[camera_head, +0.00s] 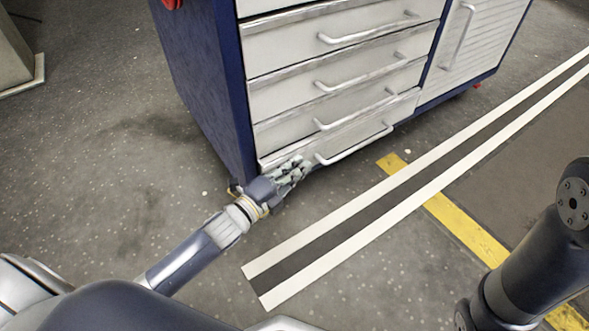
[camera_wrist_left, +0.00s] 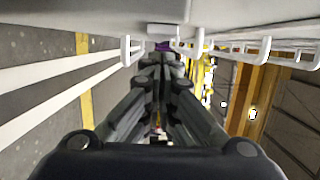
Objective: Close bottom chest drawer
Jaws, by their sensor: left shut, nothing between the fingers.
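The bottom chest drawer (camera_head: 345,138) is a pale grey front with a long bar handle, low on the blue and white chest. Its front stands out slightly from the drawers above. My left gripper (camera_head: 298,166) is shut and empty at the left end of this drawer front, close beside the handle's left end. I cannot tell whether it touches the front. In the left wrist view the shut fingers (camera_wrist_left: 160,68) point along the drawer fronts, with bar handles (camera_wrist_left: 198,45) near them. My right gripper is not in view; only part of my right arm shows.
Other drawers (camera_head: 345,80) with bar handles are stacked above, and a slatted cabinet door (camera_head: 475,40) is to the right. The floor in front is clear, with white stripes (camera_head: 345,235) and a yellow line (camera_head: 460,230). A pale block (camera_head: 15,60) stands at the far left.

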